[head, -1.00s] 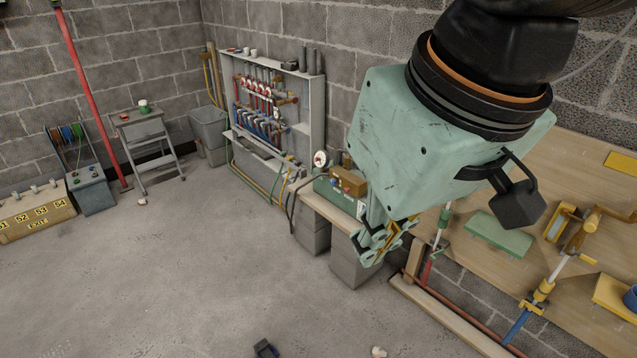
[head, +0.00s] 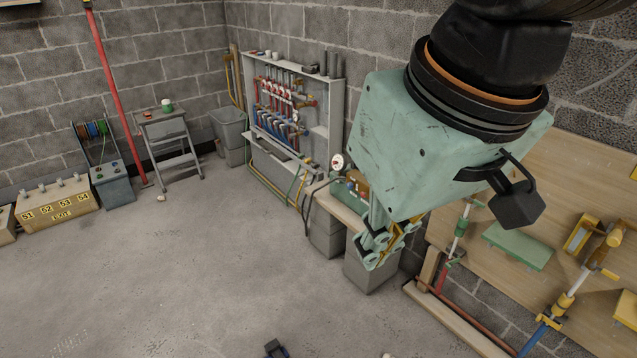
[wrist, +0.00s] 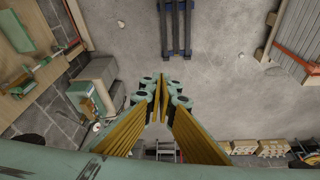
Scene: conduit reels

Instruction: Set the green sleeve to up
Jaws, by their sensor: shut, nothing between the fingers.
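My gripper (head: 371,255) hangs in front of the grey bench at the right of centre in the head view. In the wrist view my gripper (wrist: 161,88) has its fingertips together, with nothing between them. A green collar (head: 461,227), which looks like the green sleeve, sits on a slim upright conduit at the left edge of the wooden board. The conduit is red below it. The gripper is to the left of this sleeve and apart from it. The sleeve is small here, so I cannot tell its setting.
The wooden board (head: 480,190) also bears a green block (head: 517,246) and a conduit with yellow fittings (head: 563,301). A pipe rack (head: 335,110) stands against the back wall. A small step stand (head: 170,150) and labelled box (head: 58,205) stand left. The floor between is mostly clear.

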